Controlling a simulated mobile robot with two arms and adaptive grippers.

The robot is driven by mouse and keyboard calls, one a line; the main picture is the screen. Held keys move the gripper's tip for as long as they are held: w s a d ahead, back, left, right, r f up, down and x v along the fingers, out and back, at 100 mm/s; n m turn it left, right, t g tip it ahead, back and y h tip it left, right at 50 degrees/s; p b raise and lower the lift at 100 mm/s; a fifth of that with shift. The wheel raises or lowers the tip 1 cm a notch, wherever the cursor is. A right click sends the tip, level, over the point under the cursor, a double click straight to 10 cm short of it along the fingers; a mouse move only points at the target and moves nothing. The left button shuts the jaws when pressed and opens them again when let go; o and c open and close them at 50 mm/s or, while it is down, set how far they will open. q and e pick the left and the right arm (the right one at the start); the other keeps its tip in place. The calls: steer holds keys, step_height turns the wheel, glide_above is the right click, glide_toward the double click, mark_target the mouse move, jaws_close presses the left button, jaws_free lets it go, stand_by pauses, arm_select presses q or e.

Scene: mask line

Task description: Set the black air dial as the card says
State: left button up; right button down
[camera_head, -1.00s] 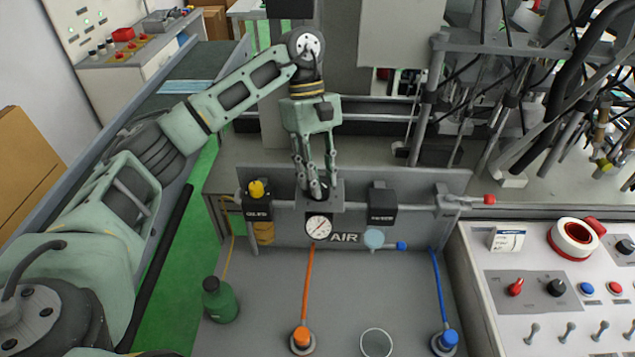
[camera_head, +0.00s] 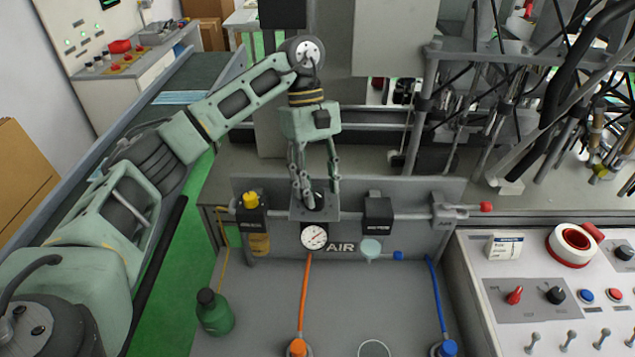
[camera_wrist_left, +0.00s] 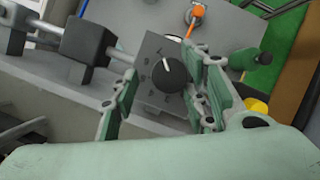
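The black air dial (camera_wrist_left: 169,77) is a round knob with a white pointer line on a grey plate (camera_wrist_left: 150,50). In the head view the dial (camera_head: 313,202) sits above the round white gauge (camera_head: 314,237) and AIR label (camera_head: 341,247). My left gripper (camera_head: 318,196) is over the dial from above. In the left wrist view its fingers (camera_wrist_left: 163,98) stand open on either side of the knob, with gaps showing. The marks around the dial are too small to read. A small white card (camera_head: 504,247) with a blue band stands on the right console; its text is unreadable. My right gripper is not in view.
A black block with a yellow knob (camera_head: 251,200) is left of the dial; another black block (camera_head: 377,212) is right. A green bottle (camera_head: 214,313) stands front left. Orange (camera_head: 305,290) and blue (camera_head: 436,290) hoses run forward.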

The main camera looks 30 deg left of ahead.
arm_select(q)
steer(key=shift+s+a, duration=0.1)
steer(key=shift+a, duration=0.05)
steer(key=v, duration=1.2)
steer(key=shift+f, duration=0.1)
stand_by(0.5)
